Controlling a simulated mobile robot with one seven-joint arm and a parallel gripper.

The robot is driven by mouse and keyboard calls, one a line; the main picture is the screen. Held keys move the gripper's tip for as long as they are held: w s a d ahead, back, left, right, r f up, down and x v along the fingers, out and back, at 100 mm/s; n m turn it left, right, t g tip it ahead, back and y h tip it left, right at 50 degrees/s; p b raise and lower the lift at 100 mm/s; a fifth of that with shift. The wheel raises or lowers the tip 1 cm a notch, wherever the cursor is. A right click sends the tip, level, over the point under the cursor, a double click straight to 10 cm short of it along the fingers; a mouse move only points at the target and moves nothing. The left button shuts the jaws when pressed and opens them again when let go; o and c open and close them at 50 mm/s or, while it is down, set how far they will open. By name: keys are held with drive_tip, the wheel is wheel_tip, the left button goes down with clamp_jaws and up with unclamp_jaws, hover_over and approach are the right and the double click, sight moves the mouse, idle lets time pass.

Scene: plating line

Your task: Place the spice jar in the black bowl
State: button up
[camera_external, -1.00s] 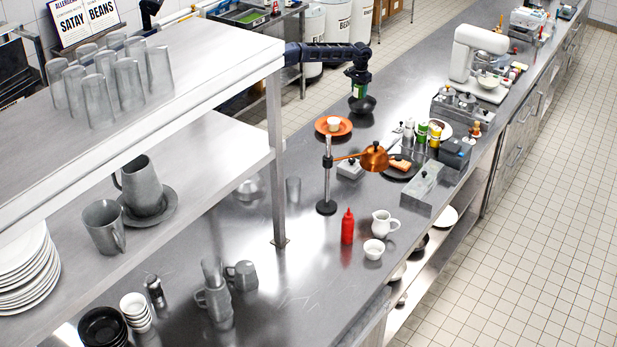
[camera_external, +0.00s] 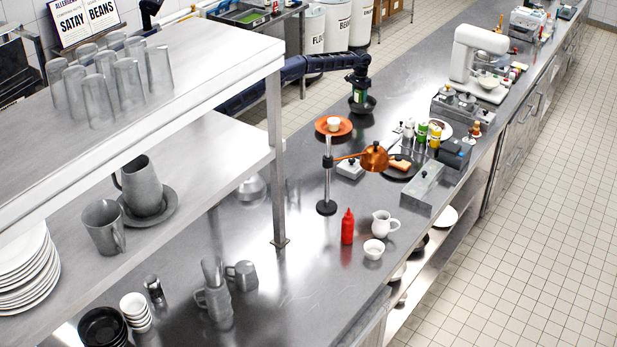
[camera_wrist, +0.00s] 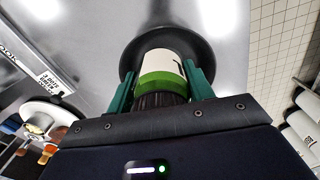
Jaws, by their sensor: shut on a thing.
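My gripper (camera_external: 359,93) is shut on the spice jar (camera_external: 358,97), which has a white and green label and a dark end. In the wrist view the jar (camera_wrist: 160,75) sits between the two green fingers of my gripper (camera_wrist: 160,83). The black bowl (camera_external: 368,106) stands on the counter at the far side. In the wrist view the bowl's dark rim (camera_wrist: 203,45) shows around and behind the jar. The jar's lower end is over or inside the bowl; I cannot tell whether it touches the bottom.
An orange plate (camera_external: 344,130) with a small white cup stands close in front of the bowl. A copper lamp (camera_external: 374,158), several bottles (camera_external: 422,132) and a steel box (camera_external: 424,182) stand nearby. Bare counter lies behind the bowl.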

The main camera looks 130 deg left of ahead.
sight(359, 101)
drive_tip(key=shift+f, duration=2.1)
drive_tip(key=shift+f, duration=0.6)
drive_tip(key=o, duration=0.9)
drive_tip(key=shift+c, duration=0.2)
wheel_tip(359, 101, up, 13)
drive_tip(key=shift+r, duration=0.1)
